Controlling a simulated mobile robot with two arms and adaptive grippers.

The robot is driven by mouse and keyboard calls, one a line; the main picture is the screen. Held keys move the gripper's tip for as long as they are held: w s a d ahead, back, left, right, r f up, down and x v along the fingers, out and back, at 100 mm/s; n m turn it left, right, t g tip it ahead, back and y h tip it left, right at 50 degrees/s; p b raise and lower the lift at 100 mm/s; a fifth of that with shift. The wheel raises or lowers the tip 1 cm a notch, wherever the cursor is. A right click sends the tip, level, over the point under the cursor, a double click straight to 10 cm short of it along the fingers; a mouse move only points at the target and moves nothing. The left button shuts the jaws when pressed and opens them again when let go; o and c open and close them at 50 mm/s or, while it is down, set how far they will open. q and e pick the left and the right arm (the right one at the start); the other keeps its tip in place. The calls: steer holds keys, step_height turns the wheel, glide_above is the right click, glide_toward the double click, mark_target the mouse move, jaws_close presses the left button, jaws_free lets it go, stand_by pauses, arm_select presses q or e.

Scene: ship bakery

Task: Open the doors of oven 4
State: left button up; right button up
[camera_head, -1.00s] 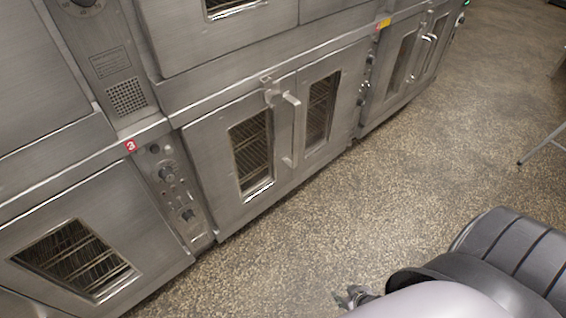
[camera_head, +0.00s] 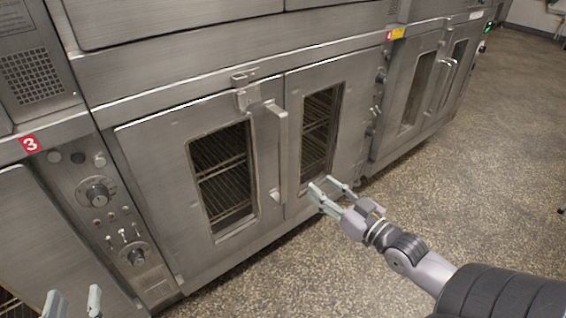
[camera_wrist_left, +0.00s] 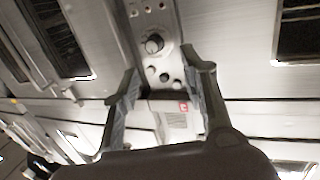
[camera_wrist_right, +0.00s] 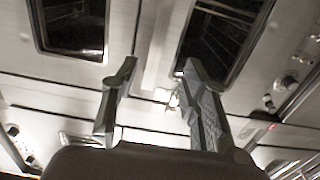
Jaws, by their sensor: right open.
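The middle lower oven has two closed doors: a left windowed door (camera_head: 160,180) and a right windowed door (camera_head: 352,120). A vertical bar handle (camera_head: 281,150) and a latch (camera_head: 246,92) sit near their seam. My right gripper (camera_head: 324,188) is open and empty, in front of the right door's lower part, right of the handle. My left gripper (camera_head: 73,300) is at the bottom left edge; its fingers stand apart and empty in the left wrist view (camera_wrist_left: 162,70).
A control panel with knobs (camera_head: 97,194) stands left of the middle oven. Another two-door oven (camera_head: 412,90) is further right. Upper ovens (camera_head: 180,18) are above. The speckled floor (camera_head: 480,170) is clear on the right.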

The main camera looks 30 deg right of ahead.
steer(key=b, duration=0.2)
glide_toward(284, 157)
steer(key=w, duration=0.5)
steer(key=w+b, duration=0.1)
steer(key=w, duration=0.3)
steer(key=shift+w+a, duration=0.35)
steer(key=shift+a, duration=0.05)
arm_select(q)
steer(key=s+r+t+h, duration=0.1)
steer(key=s+r+t, duration=0.1)
steer(key=r+t, duration=0.2)
steer(key=s+r+t+h, duration=0.2)
steer(key=r+t, duration=0.3)
steer(key=r, duration=0.5)
steer(key=shift+s+d+r+t+h+b, duration=0.15)
steer(key=shift+s+d+t+h+b, duration=0.15)
steer(key=shift+s, duration=0.5)
arm_select(e)
steer(key=shift+w, duration=0.4)
steer(key=shift+c, duration=0.5)
jaws_close()
